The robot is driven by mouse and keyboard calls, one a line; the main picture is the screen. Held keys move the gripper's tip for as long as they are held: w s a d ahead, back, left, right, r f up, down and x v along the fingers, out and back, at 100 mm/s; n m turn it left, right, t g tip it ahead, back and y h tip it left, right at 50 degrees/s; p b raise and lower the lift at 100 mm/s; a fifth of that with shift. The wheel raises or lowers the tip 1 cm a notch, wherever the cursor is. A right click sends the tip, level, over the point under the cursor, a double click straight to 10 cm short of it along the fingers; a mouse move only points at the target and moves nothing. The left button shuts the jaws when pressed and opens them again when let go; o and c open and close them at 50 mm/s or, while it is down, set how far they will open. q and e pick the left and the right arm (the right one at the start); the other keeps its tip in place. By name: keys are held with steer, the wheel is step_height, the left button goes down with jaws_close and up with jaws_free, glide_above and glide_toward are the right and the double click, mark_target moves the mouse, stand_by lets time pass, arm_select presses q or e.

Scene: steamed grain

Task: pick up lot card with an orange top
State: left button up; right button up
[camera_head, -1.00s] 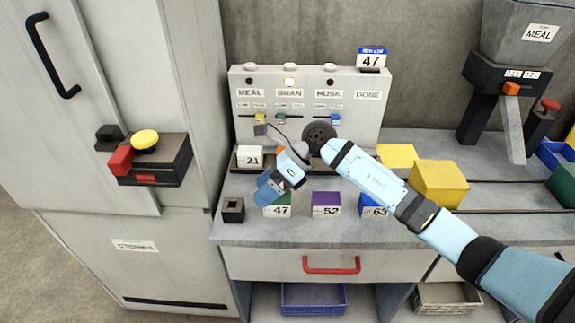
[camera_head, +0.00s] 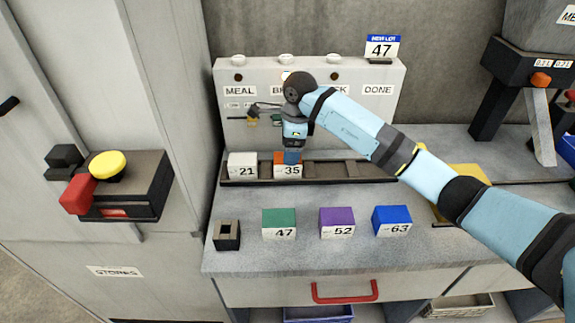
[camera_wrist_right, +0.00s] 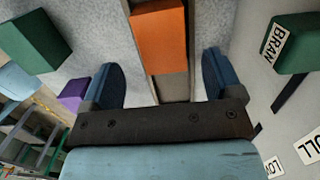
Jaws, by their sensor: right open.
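The lot card with an orange top (camera_head: 281,158) stands in the dark rack (camera_head: 330,180) at the back of the counter. Its white front reads 35, and my gripper covers part of its top in the head view. In the right wrist view the orange top (camera_wrist_right: 160,35) lies ahead of the two fingers, lined up with the gap between them. My right gripper (camera_head: 292,155) is open and points down just above the card. The wrist view also shows this gripper (camera_wrist_right: 159,72) with nothing between its fingertips. I cannot tell whether a finger touches the card. My left gripper is out of view.
A white card (camera_head: 242,165) reading 21 stands left of the orange one in the rack. Green (camera_head: 279,223), purple (camera_head: 337,222) and blue (camera_head: 392,220) cards stand in front, beside a small dark holder (camera_head: 227,235). A panel (camera_head: 225,85) rises behind. Rack slots to the right look empty.

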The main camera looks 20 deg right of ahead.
steer(key=shift+w+a+f, duration=0.15)
steer(key=shift+f, duration=1.35)
steer(key=shift+w+a+f, duration=0.1)
steer(key=shift+a+f, duration=0.05)
steer(key=shift+f, duration=1.3)
steer(key=c, duration=1)
steer(key=shift+c, duration=0.3)
steer(key=shift+r, duration=0.15)
